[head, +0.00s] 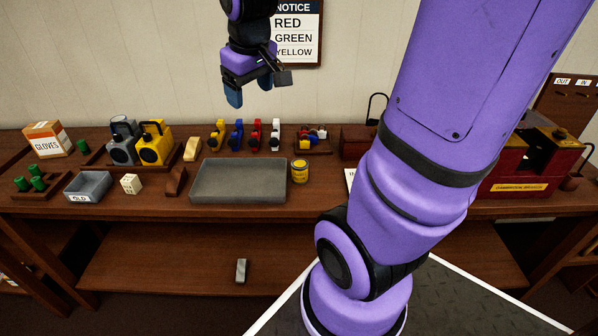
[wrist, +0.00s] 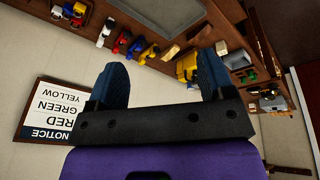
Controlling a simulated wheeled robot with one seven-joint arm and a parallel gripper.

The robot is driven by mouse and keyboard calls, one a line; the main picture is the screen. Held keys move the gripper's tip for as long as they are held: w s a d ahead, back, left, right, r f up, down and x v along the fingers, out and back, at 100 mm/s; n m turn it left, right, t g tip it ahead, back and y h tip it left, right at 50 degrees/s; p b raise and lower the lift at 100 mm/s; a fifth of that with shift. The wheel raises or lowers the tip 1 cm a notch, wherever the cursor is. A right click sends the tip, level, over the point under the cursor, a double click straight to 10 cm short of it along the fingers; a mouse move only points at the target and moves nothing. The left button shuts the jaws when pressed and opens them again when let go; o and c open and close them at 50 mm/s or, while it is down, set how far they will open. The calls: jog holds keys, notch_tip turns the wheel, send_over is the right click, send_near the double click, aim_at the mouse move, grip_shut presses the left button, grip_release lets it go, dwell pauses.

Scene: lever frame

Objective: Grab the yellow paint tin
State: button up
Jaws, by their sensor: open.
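The yellow paint tin (head: 300,170) stands upright on the wooden bench, just right of the grey tray (head: 238,181) in the head view. Its label is yellow and its rim looks dark. My gripper (head: 252,92) is high above the bench, near the wall and the notice, up and left of the tin. In the wrist view my gripper (wrist: 158,85) shows two blue fingers spread apart with nothing between them. I cannot make out the tin for certain in the wrist view.
A yellow lantern-like object (head: 155,143) and a grey one stand left of the tray. Several coloured levers (head: 237,135) line the back. A grey bin (head: 88,186) and a gloves box (head: 47,139) are at left. A dark red machine (head: 520,165) stands right. My arm crosses the right side.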

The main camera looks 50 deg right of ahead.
jog(key=w+d+f+g, duration=0.1)
jog(key=w+d+f, duration=0.3)
jog(key=d+f, duration=0.3)
jog(key=g+y, duration=0.1)
jog(key=g, duration=0.1)
send_over(301, 164)
jog(key=f, duration=1.8)
jog(key=shift+w+a+f, duration=0.2)
jog(key=shift+a+f, duration=0.1)
jog(key=f, duration=0.5)
jog(key=shift+s+d+f, duration=0.15)
jog(key=shift+d, duration=0.1)
jog(key=shift+f, duration=3.2)
jog(key=c, duration=0.8)
